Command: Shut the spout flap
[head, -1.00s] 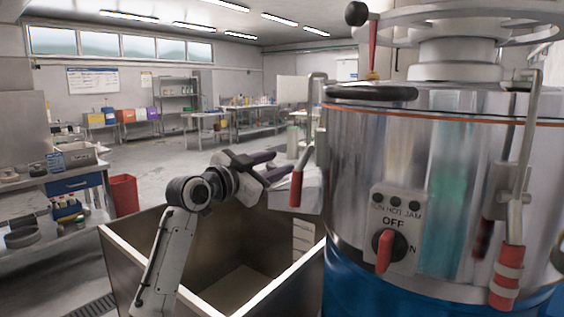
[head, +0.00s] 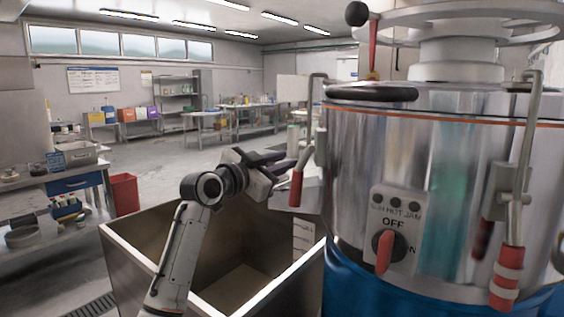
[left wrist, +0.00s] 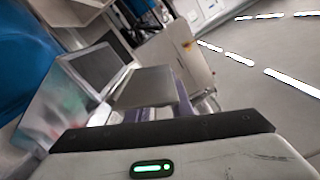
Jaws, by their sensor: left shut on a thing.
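The spout (head: 300,196) is a pale metal chute on the left side of the grinder (head: 345,180). It also shows in the left wrist view (left wrist: 62,100), with its dark rectangular mouth facing up. A flat grey plate, which looks like the spout flap (left wrist: 147,86), stands out beside that mouth, so the mouth is uncovered. My left gripper (head: 286,160) is at the spout, left of a red-handled lever (head: 296,188). Its purple fingers (left wrist: 152,108) are shut on the flap, though the plate hides part of them. My right gripper is in neither view.
An open metal bin (head: 150,240) stands below my left arm. The grinder's front has a red switch (head: 384,252) and another red-handled lever (head: 508,275) at the right. A red bin (head: 124,193) and a workbench (head: 60,180) are at the left.

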